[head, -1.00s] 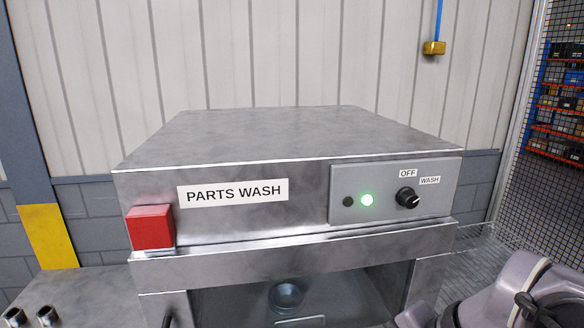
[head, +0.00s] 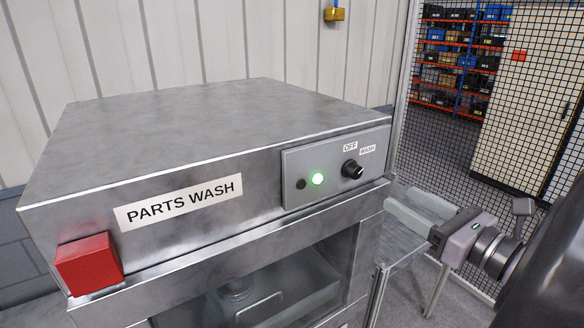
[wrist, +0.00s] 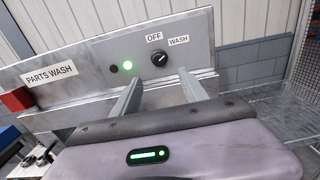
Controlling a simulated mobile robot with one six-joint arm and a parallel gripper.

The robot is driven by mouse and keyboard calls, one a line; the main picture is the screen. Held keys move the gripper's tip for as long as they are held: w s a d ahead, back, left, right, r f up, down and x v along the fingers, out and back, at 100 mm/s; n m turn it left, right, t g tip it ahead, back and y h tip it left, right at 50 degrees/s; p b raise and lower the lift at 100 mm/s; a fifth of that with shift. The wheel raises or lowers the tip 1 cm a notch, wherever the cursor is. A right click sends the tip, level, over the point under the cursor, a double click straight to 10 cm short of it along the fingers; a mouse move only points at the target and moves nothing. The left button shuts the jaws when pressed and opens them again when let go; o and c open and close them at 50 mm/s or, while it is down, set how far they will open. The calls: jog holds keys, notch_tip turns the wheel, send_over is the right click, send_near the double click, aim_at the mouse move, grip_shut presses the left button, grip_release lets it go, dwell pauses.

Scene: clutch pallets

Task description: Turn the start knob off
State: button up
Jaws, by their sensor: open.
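The start knob (head: 352,169) is a small black dial on the grey control panel (head: 325,190) of the parts washer. Its white mark appears to point up and right, toward the WASH label (head: 367,149) rather than the OFF label (head: 350,147). A green lamp (head: 317,179) left of it is lit. My gripper (head: 399,197) is open and empty, to the right of the panel and a little below the knob. In the wrist view the knob (wrist: 159,59) shows just beyond and between the two fingertips (wrist: 162,77), apart from them.
A red button box (head: 88,263) sits at the washer's left front corner. The washer's open front bay (head: 270,285) lies below the panel. A mesh fence (head: 500,120) stands behind my gripper on the right, with shelving beyond it.

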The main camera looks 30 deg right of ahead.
aim_at(358, 175)
jog(key=w, duration=0.7)
jog(key=w+a, duration=0.1)
jog(key=w, duration=0.3)
jog(key=shift+w, duration=0.35)
grip_shut()
